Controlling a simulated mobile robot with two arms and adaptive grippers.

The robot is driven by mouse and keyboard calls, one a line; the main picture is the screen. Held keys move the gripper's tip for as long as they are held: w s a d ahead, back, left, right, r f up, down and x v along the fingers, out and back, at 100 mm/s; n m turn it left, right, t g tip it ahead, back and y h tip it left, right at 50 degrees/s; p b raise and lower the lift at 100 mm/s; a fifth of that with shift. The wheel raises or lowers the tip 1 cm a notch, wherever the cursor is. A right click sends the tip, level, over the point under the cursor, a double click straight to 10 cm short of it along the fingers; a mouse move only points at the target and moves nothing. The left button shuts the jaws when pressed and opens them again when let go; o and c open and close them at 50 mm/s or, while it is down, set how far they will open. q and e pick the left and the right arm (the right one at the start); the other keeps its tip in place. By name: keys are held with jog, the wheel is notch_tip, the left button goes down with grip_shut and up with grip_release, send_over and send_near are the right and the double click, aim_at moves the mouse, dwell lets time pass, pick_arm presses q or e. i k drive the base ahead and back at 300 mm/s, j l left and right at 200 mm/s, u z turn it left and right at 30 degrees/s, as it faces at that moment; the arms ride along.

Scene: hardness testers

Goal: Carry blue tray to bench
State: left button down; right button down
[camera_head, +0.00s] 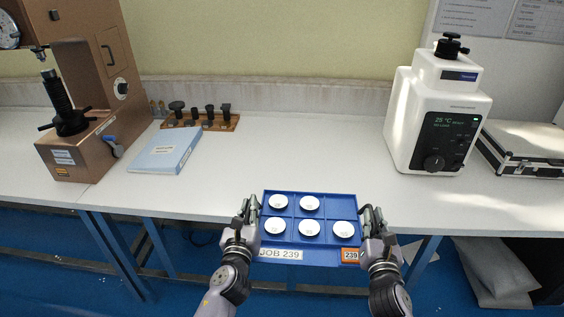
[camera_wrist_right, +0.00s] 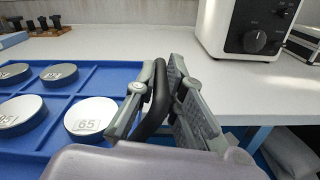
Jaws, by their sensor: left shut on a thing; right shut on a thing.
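The blue tray (camera_head: 326,243) is held level between my two grippers at the front edge of the bench (camera_head: 300,160). It has compartments with several round silver discs (camera_head: 309,227) in them; the upper right compartment is empty. Its front carries a "JOB 239" label (camera_head: 281,254) and an orange "239" tag (camera_head: 350,255). My left gripper (camera_head: 247,214) is shut on the tray's left side. My right gripper (camera_head: 372,219) is shut on a dark handle at the tray's right side. In the right wrist view, the right gripper (camera_wrist_right: 168,95) clasps this handle beside the tray (camera_wrist_right: 78,76).
A brown hardness tester (camera_head: 85,100) stands at the left, with a blue-white binder (camera_head: 167,151) and a wooden rack (camera_head: 200,122) near it. A white machine (camera_head: 437,110) and a silver case (camera_head: 525,150) stand at the right. The bench middle is clear.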

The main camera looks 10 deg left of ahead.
aim_at(289, 174)
jog(key=i+j, duration=0.25)
jog(key=i, duration=0.25)
jog(key=i+j, duration=0.25)
jog(key=i, duration=0.25)
